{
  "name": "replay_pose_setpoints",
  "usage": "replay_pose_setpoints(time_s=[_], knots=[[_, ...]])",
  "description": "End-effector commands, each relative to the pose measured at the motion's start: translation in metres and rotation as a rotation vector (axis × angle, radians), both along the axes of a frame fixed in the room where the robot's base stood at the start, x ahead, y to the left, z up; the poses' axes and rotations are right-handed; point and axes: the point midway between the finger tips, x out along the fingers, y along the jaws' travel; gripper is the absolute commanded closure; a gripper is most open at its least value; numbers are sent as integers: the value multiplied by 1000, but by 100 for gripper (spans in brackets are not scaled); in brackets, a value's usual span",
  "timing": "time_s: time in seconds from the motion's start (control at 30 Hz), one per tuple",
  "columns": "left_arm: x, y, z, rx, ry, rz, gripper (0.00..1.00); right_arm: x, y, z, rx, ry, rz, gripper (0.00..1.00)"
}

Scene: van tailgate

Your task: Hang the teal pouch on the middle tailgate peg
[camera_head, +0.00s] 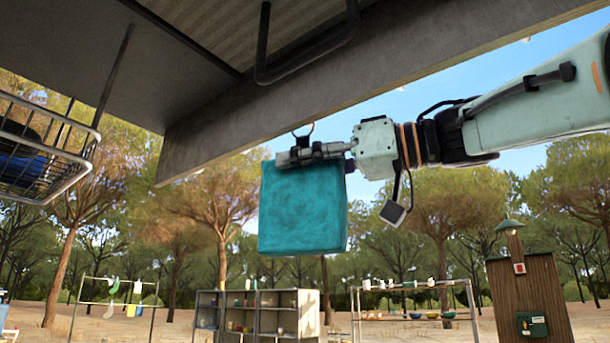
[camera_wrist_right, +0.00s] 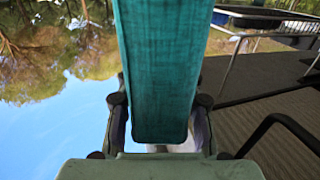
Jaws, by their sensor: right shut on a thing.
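The teal pouch (camera_head: 303,212) hangs upright below my right gripper (camera_head: 318,153) in the head view. The gripper is shut on the pouch's upper part, just under the grey tailgate edge (camera_head: 330,110). A dark loop (camera_head: 303,130) stands up above the pouch's top, close to the tailgate's lower edge. I cannot tell whether it touches a peg; no peg shows clearly. In the right wrist view the pouch (camera_wrist_right: 163,70) sits edge-on between the two fingers (camera_wrist_right: 160,110). My left gripper is not in view.
A bent dark bar (camera_head: 305,60) hangs under the tailgate near the gripper. A wire basket (camera_head: 45,155) hangs at the left. Shelves (camera_head: 258,312), racks and a wooden cabinet (camera_head: 530,295) stand farther off. Open air lies below the pouch.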

Motion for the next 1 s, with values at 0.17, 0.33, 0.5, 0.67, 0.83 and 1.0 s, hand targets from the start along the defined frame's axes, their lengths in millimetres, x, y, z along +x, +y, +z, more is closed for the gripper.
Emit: replay_pose_setpoints(time_s=[0.17, 0.33, 0.5, 0.67, 0.83, 1.0], knots=[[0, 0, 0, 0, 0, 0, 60, 0, 0, 0, -2, 2, -1, 100], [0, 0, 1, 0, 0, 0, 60, 0, 0, 0, -1, 1, 0, 100], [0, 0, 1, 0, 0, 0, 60, 0, 0, 0, -1, 0, 0, 62], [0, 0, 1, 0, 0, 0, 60, 0, 0, 0, -1, 1, -1, 49], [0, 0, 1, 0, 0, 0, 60, 0, 0, 0, -1, 1, 0, 37], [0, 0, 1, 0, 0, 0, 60, 0, 0, 0, -1, 1, 0, 37]])
